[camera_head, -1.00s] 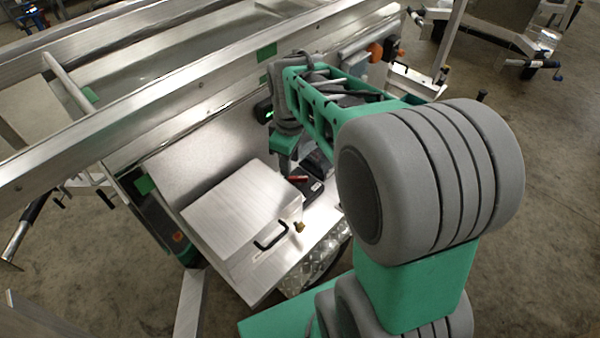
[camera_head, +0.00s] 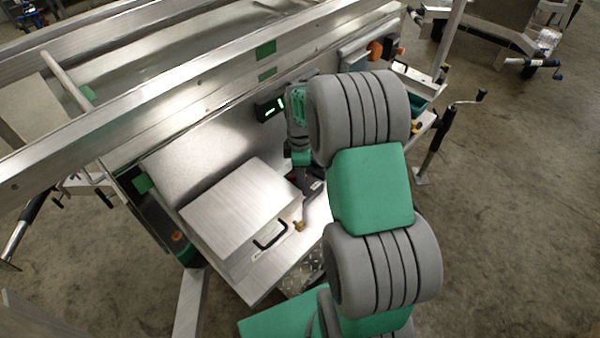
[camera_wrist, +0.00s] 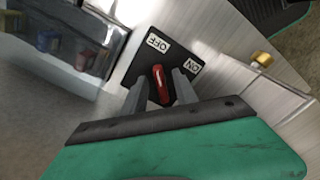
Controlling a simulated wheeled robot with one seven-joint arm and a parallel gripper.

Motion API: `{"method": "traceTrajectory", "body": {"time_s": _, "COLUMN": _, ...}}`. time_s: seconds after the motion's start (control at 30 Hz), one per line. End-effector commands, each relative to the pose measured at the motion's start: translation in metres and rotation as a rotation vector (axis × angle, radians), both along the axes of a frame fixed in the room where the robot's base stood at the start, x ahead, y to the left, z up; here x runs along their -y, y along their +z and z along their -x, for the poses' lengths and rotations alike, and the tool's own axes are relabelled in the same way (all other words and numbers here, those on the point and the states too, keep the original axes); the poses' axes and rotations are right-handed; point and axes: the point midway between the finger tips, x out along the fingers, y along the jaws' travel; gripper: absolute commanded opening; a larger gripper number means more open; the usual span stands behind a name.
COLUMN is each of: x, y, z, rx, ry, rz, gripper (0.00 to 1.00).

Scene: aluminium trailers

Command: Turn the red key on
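The red key (camera_wrist: 159,84) stands on a black switch plate with OFF and ON labels (camera_wrist: 163,60) in the wrist view. It points up toward the OFF label, left of the ON label. My gripper (camera_wrist: 161,84) has its two grey fingers apart, one on each side of the key. I cannot tell whether either finger touches it. In the head view my gripper (camera_head: 303,178) is down over the black plate (camera_head: 314,188), and the key is mostly hidden by it.
A metal box with a black handle (camera_head: 270,235) stands left of the switch, with a brass fitting (camera_head: 299,226) near its corner. A sloped metal panel and long trailer rails (camera_head: 200,100) rise behind. A small green-lit display (camera_head: 270,108) sits on the panel.

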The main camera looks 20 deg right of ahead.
Motion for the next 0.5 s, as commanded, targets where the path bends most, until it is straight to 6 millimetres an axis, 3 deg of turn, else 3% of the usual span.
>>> {"method": "traceTrajectory", "body": {"time_s": 0.43, "x": 0.0, "y": 0.0004, "z": 0.0001, "rx": 0.0, "ry": 0.0, "rz": 0.0, "gripper": 0.0}}
{"method": "traceTrajectory", "body": {"time_s": 0.5, "x": 0.0, "y": 0.0004, "z": 0.0001, "rx": 0.0, "ry": 0.0, "rz": 0.0, "gripper": 0.0}}
